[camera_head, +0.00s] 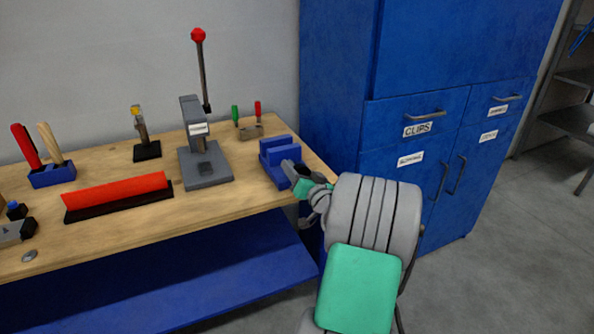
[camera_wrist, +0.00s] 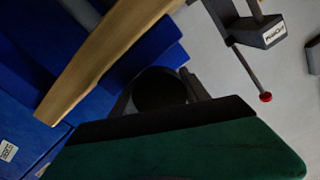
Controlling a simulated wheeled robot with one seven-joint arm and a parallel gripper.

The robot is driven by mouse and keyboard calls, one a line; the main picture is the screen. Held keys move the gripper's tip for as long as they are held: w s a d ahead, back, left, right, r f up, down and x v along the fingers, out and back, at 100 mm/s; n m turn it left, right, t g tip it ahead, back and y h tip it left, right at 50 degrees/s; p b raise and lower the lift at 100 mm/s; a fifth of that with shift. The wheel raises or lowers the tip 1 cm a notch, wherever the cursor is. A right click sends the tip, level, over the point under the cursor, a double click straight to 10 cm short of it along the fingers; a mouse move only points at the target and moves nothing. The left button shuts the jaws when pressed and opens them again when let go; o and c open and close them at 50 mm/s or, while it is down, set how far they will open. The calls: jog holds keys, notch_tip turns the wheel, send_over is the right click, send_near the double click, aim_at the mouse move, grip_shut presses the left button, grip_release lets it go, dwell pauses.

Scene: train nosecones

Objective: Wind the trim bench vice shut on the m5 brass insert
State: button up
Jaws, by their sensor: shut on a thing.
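The blue bench vice (camera_head: 282,157) stands near the right front corner of the wooden bench. Its blue body (camera_wrist: 150,48) also shows in the wrist view, beyond the fingers. My gripper (camera_head: 296,175) is at the front of the vice, over the bench edge. In the wrist view my gripper (camera_wrist: 163,95) is shut on a dark round part, apparently the vice's handle hub (camera_wrist: 160,88). The m5 brass insert cannot be made out in either view. How wide the jaw gap is cannot be told.
A grey arbor press (camera_head: 205,165) with a red-knobbed lever stands left of the vice. A small holder (camera_head: 251,132) with red and green tools is behind it. A red bar (camera_head: 118,195) lies farther left. Blue cabinets (camera_head: 420,150) stand close on the right.

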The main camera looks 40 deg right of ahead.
dwell(0.3)
jog(key=o, duration=1.4)
jog(key=shift+f+m, duration=0.1)
jog(key=shift+m, duration=0.2)
